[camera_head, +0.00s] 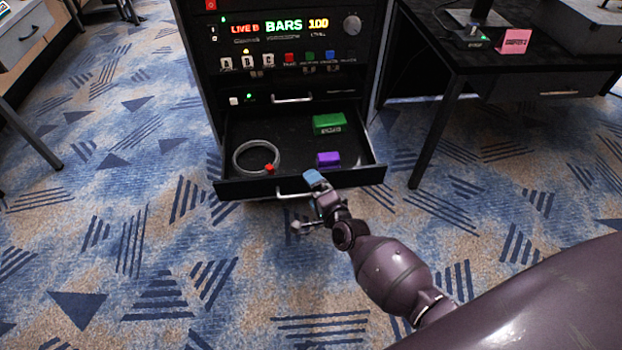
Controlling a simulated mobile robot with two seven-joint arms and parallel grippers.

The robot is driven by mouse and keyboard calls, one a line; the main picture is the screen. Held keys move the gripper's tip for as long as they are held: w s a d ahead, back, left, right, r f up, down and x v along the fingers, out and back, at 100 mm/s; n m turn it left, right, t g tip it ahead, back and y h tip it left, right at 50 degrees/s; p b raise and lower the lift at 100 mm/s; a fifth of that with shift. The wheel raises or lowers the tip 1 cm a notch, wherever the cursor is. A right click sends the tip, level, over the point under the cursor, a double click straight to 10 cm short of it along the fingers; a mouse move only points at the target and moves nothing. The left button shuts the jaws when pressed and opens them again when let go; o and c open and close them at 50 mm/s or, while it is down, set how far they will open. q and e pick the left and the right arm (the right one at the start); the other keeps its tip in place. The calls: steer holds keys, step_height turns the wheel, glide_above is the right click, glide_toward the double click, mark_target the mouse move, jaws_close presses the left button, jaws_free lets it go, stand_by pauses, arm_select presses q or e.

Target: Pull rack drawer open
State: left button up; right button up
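The rack drawer (240,187) at the bottom of the black equipment rack stands pulled out, and its black interior shows. A silver bar handle (290,195) sits on its front. My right gripper (307,203) is at the right end of this handle. Its fingers look spread apart, one tip above the handle's level and the other below it. I cannot tell whether it touches the handle. My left gripper is not in view.
The drawer holds a coiled pale cable (236,158), a small red piece (269,168), a green box (328,123) and a purple box (328,159). A shut drawer (315,96) is above. A black desk (455,72) stands right. Carpet in front is clear.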

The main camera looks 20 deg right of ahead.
steer(key=shift+s+d+r+t, duration=0.1)
steer(key=shift+r+t, duration=0.05)
steer(key=shift+r, duration=0.3)
steer(key=shift+s+r+t, duration=0.1)
steer(key=shift+r+t, duration=0.05)
steer(key=shift+r, duration=0.25)
steer(key=shift+c, duration=0.2)
steer(key=shift+s, duration=0.4)
steer(key=c, duration=0.8)
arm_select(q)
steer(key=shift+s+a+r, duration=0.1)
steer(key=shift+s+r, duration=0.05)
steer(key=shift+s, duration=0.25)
arm_select(e)
steer(key=s+f, duration=0.1)
steer(key=s, duration=0.2)
steer(key=s+f, duration=0.1)
steer(key=s, duration=0.2)
steer(key=s+f, duration=0.1)
steer(key=s, duration=0.2)
steer(key=shift+s+d, duration=0.3)
steer(key=shift+d, duration=0.1)
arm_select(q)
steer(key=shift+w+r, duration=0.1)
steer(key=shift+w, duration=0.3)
